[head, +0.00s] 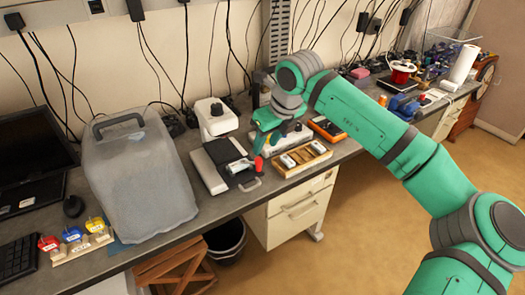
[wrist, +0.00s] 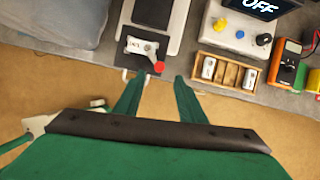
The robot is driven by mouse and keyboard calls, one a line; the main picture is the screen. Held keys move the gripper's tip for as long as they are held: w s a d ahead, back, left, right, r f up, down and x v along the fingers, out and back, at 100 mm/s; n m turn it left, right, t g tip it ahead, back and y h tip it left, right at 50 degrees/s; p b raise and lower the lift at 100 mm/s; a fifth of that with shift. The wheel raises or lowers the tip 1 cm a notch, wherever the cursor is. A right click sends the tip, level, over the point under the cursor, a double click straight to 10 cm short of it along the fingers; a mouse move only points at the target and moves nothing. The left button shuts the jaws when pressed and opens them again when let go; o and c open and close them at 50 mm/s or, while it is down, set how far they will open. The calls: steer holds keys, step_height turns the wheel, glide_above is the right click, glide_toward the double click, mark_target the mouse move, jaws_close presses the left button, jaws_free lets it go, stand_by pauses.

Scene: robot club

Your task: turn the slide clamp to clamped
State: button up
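What I take to be the slide clamp (wrist: 141,46) is a small pale, labelled piece with a red knob (wrist: 158,66), on a dark plate near the bench's front edge. In the head view the clamp (head: 240,167) is partly visible, with its red knob (head: 258,163) on the right, just below my gripper (head: 266,143). In the wrist view my gripper (wrist: 157,79) is open, its two green fingers spread apart. The red knob shows between and just beyond the fingertips.
A wooden tray (head: 284,169) with pale blocks lies right of the clamp, with a power unit (wrist: 240,32) behind it and an orange meter (wrist: 287,65) farther right. A bracket-like handle (head: 250,185) is at the bench edge.

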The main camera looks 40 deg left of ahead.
steer(key=shift+v, duration=1.45)
